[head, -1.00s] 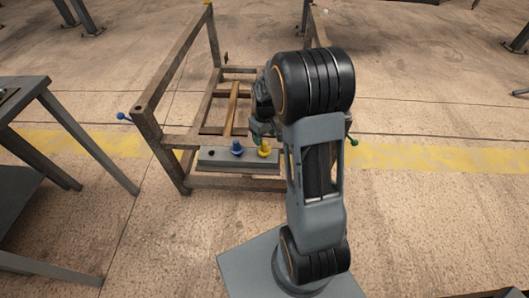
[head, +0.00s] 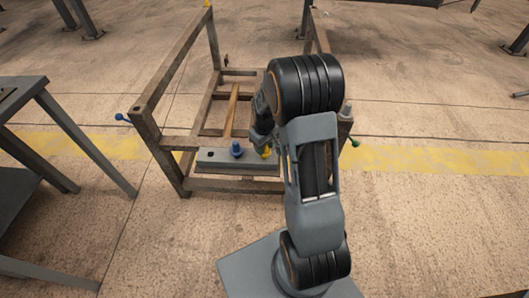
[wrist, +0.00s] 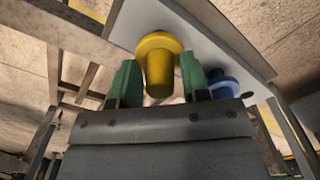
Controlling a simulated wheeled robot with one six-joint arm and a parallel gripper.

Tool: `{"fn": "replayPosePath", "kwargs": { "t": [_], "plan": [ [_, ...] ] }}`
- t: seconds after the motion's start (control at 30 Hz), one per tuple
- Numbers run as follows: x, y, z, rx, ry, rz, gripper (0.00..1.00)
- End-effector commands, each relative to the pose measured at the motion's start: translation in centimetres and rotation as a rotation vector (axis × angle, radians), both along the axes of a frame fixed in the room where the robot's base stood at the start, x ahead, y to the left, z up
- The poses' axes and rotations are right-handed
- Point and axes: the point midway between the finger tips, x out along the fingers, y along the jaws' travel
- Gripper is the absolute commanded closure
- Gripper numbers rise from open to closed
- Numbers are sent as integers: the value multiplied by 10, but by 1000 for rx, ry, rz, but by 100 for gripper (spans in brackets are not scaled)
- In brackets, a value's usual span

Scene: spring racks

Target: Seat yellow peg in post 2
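The yellow peg (wrist: 158,62) stands at the right end of a grey block (head: 212,158), with a wide collar and a narrower stem. In the head view the yellow peg (head: 267,153) is partly hidden by my arm. My gripper (wrist: 160,84) has its green fingers on either side of the stem. Thin gaps show between stem and fingers, so it looks open around the peg. A blue peg (head: 236,149) stands to its left on the block; it also shows in the wrist view (wrist: 220,85). I cannot tell which position is post 2.
A brown metal rack (head: 172,80) surrounds the block, with uprights and rails close to my arm. A blue-knobbed rod (head: 121,117) sticks out left and a green knob (head: 354,143) right. A dark table (head: 22,95) stands at the left.

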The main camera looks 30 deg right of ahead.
Motion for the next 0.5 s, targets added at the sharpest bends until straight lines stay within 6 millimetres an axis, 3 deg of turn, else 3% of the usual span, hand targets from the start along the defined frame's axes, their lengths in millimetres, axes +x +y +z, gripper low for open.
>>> {"fn": "replayPosePath", "kwargs": {
  "t": [0.07, 0.4, 0.5],
  "plan": [
    [0, 0, 0, 0, 0, 0, 66],
    [0, 0, 0, 0, 0, 0, 98],
    [0, 0, 0, 0, 0, 0, 100]
  ]
}}
